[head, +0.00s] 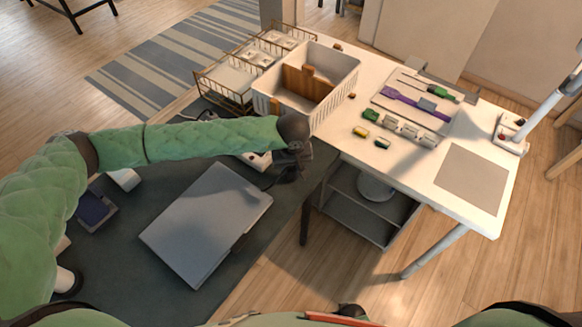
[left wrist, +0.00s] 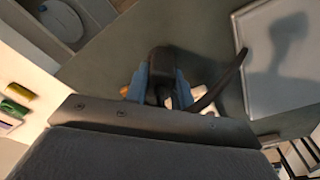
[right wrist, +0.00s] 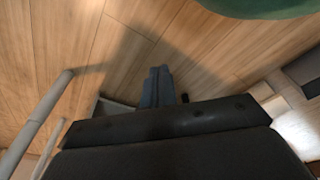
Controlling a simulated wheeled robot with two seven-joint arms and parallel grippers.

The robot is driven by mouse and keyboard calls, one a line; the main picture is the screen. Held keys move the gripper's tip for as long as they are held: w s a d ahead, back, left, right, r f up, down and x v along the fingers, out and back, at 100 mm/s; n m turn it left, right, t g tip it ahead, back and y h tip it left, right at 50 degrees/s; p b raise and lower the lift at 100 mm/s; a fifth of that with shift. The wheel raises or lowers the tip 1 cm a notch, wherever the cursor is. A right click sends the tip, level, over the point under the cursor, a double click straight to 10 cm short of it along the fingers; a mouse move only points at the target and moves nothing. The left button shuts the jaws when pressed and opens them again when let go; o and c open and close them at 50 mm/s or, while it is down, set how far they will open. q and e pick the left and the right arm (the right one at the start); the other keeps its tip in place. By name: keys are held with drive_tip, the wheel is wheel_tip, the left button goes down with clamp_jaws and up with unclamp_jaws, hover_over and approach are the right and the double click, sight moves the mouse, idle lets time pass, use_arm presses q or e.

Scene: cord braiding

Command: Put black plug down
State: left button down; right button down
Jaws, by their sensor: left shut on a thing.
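My left gripper (head: 291,168) is over the edge of the dark desk, beside the white table. In the left wrist view its blue fingers (left wrist: 162,85) are shut on the black plug (left wrist: 163,62). A black cord (left wrist: 222,85) curves from the plug to the right, toward the grey slab. In the head view the plug cannot be told apart from the dark gripper. My right gripper (right wrist: 157,85) shows in the right wrist view, with its blue fingers together and nothing seen between them, above the wooden floor.
A closed grey laptop-like slab (head: 207,222) lies on the dark desk surface (head: 125,250). A white item (head: 255,160) lies partly behind my left arm. A white basket (head: 340,92) stands on the white table (head: 400,170), with tools and small coloured blocks to its right.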

use_arm(q)
drive_tip(key=shift+f, duration=0.75)
use_arm(e)
drive_tip(key=shift+s+d+f, duration=0.2)
drive_tip(key=shift+f, duration=0.2)
drive_tip(key=shift+s+d+f, duration=0.2)
drive_tip(key=shift+f, duration=0.2)
use_arm(q)
drive_tip(key=shift+f, duration=0.1)
use_arm(e)
drive_tip(key=shift+r, duration=0.1)
use_arm(q)
drive_tip(key=c, duration=1.2)
unclamp_jaws()
drive_tip(key=shift+o, duration=0.2)
use_arm(e)
drive_tip(key=shift+w+a+r, duration=0.1)
drive_tip(key=shift+w+r, duration=0.15)
drive_tip(key=shift+s, duration=0.15)
